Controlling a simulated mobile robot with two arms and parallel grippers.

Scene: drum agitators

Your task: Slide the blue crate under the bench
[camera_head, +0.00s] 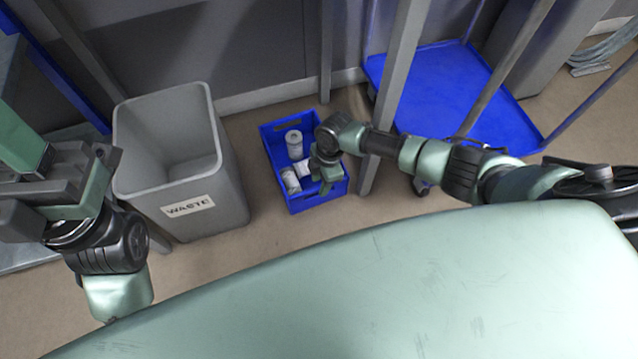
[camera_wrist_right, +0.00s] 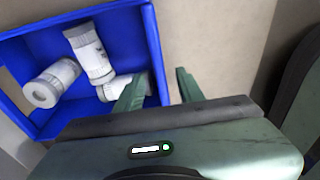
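The blue crate (camera_head: 318,201) stands on the floor just right of the waste bin and holds three white labelled cylinders (camera_head: 294,145). It fills the upper left of the right wrist view (camera_wrist_right: 100,12). My right gripper (camera_head: 328,178) is at the crate's near right side. In the wrist view its two green fingers (camera_wrist_right: 160,88) are apart, one on each side of the crate wall, with a gap visible outside the wall. My left gripper (camera_head: 62,178) is at the left edge, away from the crate; its finger opening is unclear. I cannot clearly identify the bench; grey upright posts (camera_head: 388,100) stand right of the crate.
A grey waste bin (camera_head: 178,200) stands close to the crate's left. A blue platform (camera_head: 445,90) on casters is to the right, beyond a post. A wall with a pale skirting (camera_head: 262,97) runs behind. Bare floor (camera_head: 262,238) lies in front of the crate.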

